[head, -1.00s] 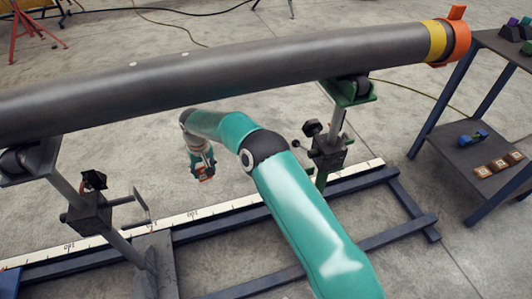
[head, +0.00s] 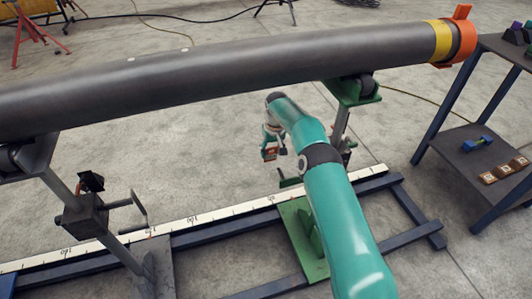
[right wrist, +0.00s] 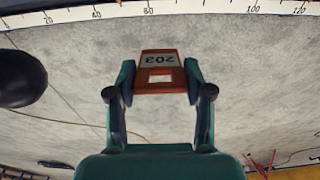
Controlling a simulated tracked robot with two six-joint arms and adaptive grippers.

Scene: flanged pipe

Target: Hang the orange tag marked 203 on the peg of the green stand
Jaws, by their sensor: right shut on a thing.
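The orange tag marked 203 (right wrist: 160,59) is between the fingers of my right gripper (right wrist: 158,84) in the right wrist view; its number reads upside down there. In the head view the tag (head: 269,154) is small, at the tip of my right gripper (head: 272,148), in the air beyond the pipe stand rail. The green stand shows its green top (head: 352,92) under the pipe and its green base plate (head: 296,225); my right arm hides part of it. I cannot make out its peg clearly. My left gripper is not in view.
A long dark pipe (head: 220,82) with a yellow band and orange end crosses above the arm. A grey stand (head: 85,210) stands at left. A white scale (head: 225,211) runs along the blue floor frame. A shelf (head: 485,155) with several small items is at right.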

